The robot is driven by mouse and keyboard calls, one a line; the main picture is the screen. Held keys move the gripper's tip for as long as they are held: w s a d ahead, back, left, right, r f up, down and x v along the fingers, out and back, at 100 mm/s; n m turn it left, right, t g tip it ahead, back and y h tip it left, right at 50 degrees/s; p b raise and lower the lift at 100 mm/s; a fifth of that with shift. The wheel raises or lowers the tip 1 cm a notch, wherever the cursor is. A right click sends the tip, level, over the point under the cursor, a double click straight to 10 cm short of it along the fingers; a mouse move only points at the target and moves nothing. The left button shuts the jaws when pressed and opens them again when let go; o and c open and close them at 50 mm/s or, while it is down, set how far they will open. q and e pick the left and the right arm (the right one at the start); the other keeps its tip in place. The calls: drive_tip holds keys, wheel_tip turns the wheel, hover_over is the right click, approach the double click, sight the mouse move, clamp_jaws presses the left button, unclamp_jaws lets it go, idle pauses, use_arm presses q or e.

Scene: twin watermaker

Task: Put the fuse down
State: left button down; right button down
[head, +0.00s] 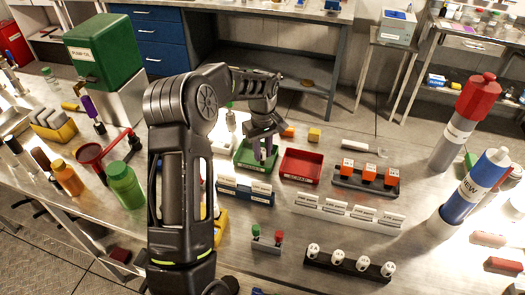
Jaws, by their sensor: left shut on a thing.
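My left gripper (261,148) reaches down over the green tray (243,163) near the middle of the table. Its fingers are shut on the fuse, which is too small and too covered by the fingers to make out. I cannot tell whether the fuse touches the tray floor. The red tray (301,167) stands just right of the green one and looks empty. My right gripper is not in view.
A rack with orange blocks (368,174) stands right of the trays. Tall red-topped (467,115) and blue (474,188) cylinders stand right.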

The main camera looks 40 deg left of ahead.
use_arm(q)
drive_tip(key=shift+f, duration=0.3)
drive_tip(key=shift+f, duration=0.2)
drive_tip(key=c, duration=1.2)
unclamp_jaws()
drive_tip(key=shift+r, duration=0.1)
